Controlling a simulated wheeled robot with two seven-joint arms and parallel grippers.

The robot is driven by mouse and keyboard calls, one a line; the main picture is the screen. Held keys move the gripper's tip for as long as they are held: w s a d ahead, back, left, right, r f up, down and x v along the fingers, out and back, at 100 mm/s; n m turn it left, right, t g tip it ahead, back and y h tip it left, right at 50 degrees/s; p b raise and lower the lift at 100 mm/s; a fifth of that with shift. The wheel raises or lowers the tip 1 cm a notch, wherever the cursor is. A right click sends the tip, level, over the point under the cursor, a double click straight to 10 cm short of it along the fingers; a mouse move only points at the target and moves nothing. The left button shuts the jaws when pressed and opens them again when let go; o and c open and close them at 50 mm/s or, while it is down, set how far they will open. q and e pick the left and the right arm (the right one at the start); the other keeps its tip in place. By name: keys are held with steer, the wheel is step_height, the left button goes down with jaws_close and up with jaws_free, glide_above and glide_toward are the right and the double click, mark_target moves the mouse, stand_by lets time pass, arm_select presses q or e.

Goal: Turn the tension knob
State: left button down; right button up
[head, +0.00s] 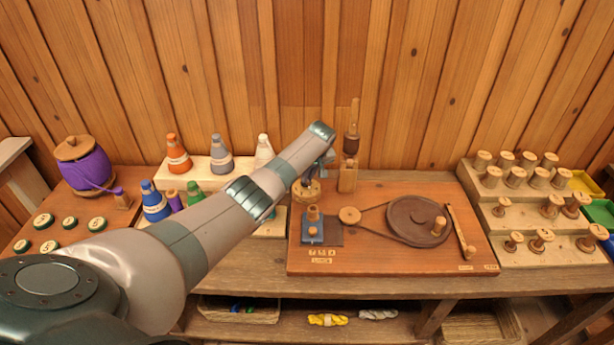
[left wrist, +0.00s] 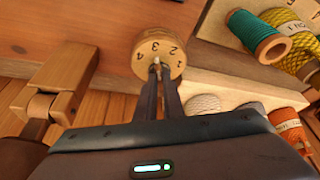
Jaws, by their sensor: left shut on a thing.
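The tension knob (left wrist: 160,48) is a round wooden dial with the numbers 1 to 4 on its face in the left wrist view. A small pale grip piece stands at its middle. My left gripper (left wrist: 158,74) is shut on the knob there, its two dark fingers close together at the dial's centre. In the head view the knob (head: 307,194) shows at the back left of the orange-brown board (head: 390,262), partly behind my left arm. Most of the left gripper (head: 318,172) is hidden by the arm there. My right gripper is not in view.
A wooden post with a dark spindle (head: 350,145) stands just right of the knob. Thread cones stand left, wooden spools (head: 515,178) right.

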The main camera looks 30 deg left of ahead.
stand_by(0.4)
arm_select(q)
steer(key=c, duration=1.9)
jaws_free()
steer(key=shift+o, duration=0.2)
steer(key=shift+r, duration=0.15)
steer(key=shift+v, duration=0.8)
steer(key=b+v, duration=0.3)
steer(key=v, duration=1.2)
steer(key=shift+s+d+r+b, duration=0.15)
steer(key=shift+d+r+b, duration=0.1)
steer(key=shift+b, duration=0.1)
steer(key=shift+s+f, duration=0.1)
steer(key=shift+f, duration=0.05)
